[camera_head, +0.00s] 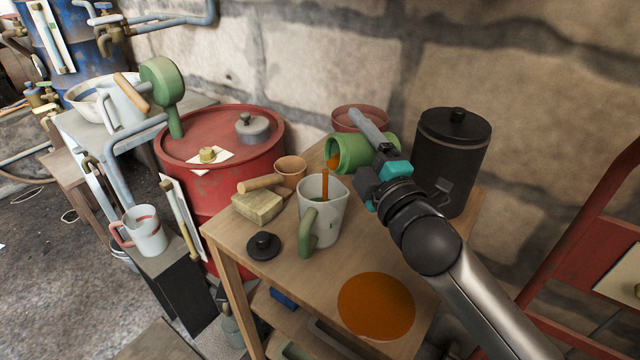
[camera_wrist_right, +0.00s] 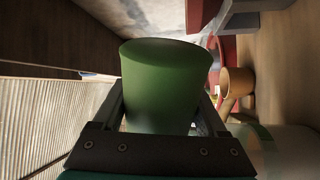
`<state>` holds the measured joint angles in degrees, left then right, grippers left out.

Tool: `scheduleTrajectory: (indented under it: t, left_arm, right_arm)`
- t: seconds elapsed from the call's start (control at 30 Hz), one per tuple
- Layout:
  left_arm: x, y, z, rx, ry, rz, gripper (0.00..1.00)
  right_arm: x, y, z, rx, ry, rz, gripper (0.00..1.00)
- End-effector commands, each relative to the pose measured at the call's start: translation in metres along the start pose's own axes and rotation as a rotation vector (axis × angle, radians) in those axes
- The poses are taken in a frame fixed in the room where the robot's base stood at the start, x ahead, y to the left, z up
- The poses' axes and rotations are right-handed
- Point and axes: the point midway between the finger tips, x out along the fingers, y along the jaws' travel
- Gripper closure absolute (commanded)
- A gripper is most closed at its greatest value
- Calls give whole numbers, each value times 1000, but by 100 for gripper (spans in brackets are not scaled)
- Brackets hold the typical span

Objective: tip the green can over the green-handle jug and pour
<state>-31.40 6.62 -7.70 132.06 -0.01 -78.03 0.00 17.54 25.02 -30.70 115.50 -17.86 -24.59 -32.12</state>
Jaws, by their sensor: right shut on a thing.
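The green can (camera_head: 360,152) is in my right gripper (camera_head: 364,138), held above the table and tipped on its side, its mouth towards the left. Orange liquid shows inside its mouth. The jug (camera_head: 328,215) with the green handle (camera_head: 308,230) stands upright on the table, just below and left of the can's mouth. A thin orange stream (camera_head: 325,184) shows at the jug's opening; the jug's inside is mostly hidden. In the right wrist view the can (camera_wrist_right: 160,88) fills the space between the two fingers. My left gripper is not in view.
A flat orange round patch (camera_head: 376,307) lies on the table front. A dark lidded canister (camera_head: 452,165) stands right of the can, a reddish bowl (camera_head: 360,118) behind it. A tan cup (camera_head: 291,171), a block (camera_head: 258,206) and a black knobbed lid (camera_head: 263,246) lie left of the jug.

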Motion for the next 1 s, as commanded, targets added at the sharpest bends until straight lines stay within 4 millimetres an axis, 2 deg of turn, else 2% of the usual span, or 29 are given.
scheduleTrajectory:
  t: [0.9, 0.93, 1.0]
  left_arm:
    - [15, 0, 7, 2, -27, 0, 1]
    - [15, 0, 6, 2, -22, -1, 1]
    - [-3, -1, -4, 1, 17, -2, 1]
  right_arm:
    - [0, 1, -4, -37, 6, 1, 100]
    - [0, 0, -2, -25, 4, 2, 100]
    - [-1, -4, 3, 21, -2, 3, 100]
